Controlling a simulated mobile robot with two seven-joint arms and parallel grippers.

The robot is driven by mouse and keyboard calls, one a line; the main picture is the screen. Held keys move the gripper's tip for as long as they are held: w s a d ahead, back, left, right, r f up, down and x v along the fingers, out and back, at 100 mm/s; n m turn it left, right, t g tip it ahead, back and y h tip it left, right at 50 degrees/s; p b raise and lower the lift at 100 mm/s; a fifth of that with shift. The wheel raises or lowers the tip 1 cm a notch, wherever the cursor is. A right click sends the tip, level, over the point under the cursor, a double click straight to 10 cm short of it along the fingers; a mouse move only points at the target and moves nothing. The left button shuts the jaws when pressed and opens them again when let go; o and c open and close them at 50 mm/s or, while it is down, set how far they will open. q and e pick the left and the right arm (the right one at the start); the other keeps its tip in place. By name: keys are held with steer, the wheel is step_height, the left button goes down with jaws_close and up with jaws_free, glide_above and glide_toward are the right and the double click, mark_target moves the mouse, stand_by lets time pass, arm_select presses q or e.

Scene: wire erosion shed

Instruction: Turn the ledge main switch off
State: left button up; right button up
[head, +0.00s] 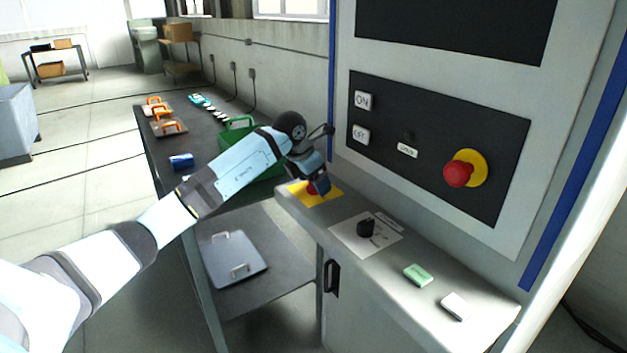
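The machine's ledge (400,249) carries a red control on a yellow plate (332,186) at its far left end. Beside it is a black rotary knob (366,228) on a white labelled plate (352,243). The lettering is too small to read, so I cannot tell from labels which is the main switch. My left gripper (320,187) points down over the yellow plate, at the red control, and partly hides it. I cannot tell whether its fingers touch or grip the red control. My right gripper is out of view.
A green block (418,275) and a white block (453,306) sit further along the ledge. Above is a panel with ON button (363,100), OFF button (361,134) and red mushroom button (458,174). A dark bench (160,150) with a green crate (237,124) stands left.

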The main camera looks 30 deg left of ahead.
arm_select(q)
steer(key=c, duration=0.9)
